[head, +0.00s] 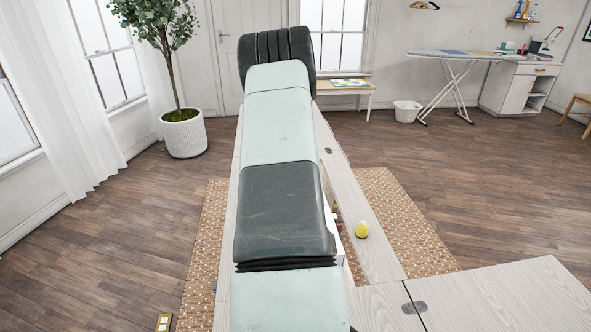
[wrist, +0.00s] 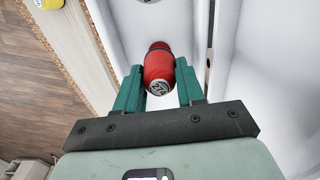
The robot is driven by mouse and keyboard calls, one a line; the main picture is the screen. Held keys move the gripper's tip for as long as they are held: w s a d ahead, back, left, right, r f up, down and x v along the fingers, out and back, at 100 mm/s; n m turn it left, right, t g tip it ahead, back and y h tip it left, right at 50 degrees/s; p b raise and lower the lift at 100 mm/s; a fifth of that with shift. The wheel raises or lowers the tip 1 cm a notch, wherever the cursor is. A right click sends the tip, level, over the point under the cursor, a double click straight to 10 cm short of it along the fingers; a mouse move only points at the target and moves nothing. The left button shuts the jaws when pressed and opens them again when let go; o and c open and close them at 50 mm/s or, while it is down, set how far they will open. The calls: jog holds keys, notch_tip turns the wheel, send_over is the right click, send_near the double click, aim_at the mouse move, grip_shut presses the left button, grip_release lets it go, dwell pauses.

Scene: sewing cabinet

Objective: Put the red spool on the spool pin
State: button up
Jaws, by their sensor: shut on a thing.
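In the wrist view, my gripper (wrist: 159,78) is shut on the red spool (wrist: 158,68). The spool sits between the two green fingers, with a pale, marked end facing the camera. Smooth white surfaces, probably of the sewing machine (wrist: 265,75), lie beyond and beside the spool. I cannot make out the spool pin for certain. A thin dark upright line (wrist: 209,45) stands right of the spool, and I cannot tell whether it is the pin or a gap. In the head view, my arm hides the gripper, the red spool and most of the machine.
A yellow spool (head: 361,230) stands on the pale wooden cabinet top (head: 365,205), right of my arm. A wooden leaf (head: 510,300) extends at the lower right. A small yellow-labelled object (head: 164,322) is at the bottom left. A potted tree (head: 184,135) stands farther back.

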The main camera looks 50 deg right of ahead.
jog(key=shift+f, duration=0.3)
jog(key=shift+f, duration=0.3)
jog(key=o, duration=1.1)
notch_tip(320, 180, up, 11)
